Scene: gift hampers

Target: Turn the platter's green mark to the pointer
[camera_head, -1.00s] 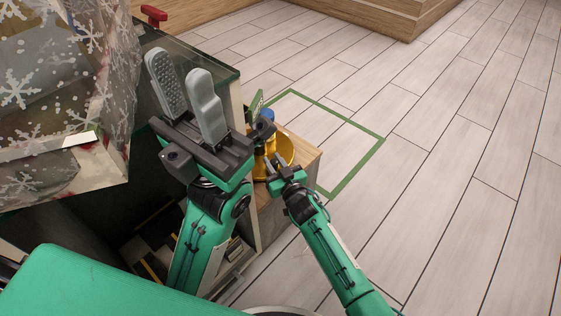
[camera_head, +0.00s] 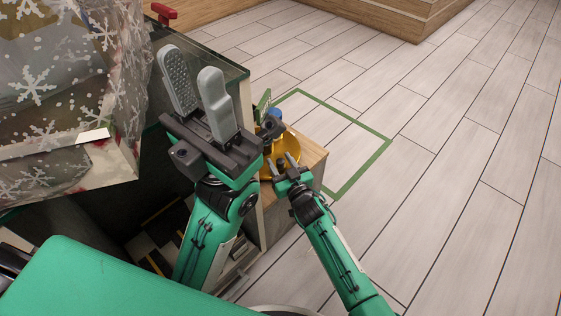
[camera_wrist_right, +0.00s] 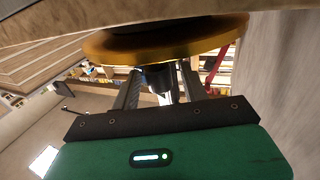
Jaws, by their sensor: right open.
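The golden round platter (camera_head: 291,146) is at the wooden stand, partly hidden behind my grippers. In the right wrist view the platter's disc (camera_wrist_right: 165,42) spans the top, seen edge-on. My right gripper (camera_head: 281,160) is open at the platter's near side. In the right wrist view its fingers (camera_wrist_right: 160,82) are apart below the disc, with a dark part between them; contact is unclear. My left gripper (camera_head: 194,84) is open and empty, raised left of the platter, its two grey fingers apart. I cannot make out the green mark or the pointer.
A wooden stand (camera_head: 311,157) supports the platter beside a dark-topped cabinet (camera_head: 225,66). A snowflake-patterned clear bag (camera_head: 85,90) fills the upper left. A green outlined square (camera_head: 377,152) marks the floor, which is clear to the right.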

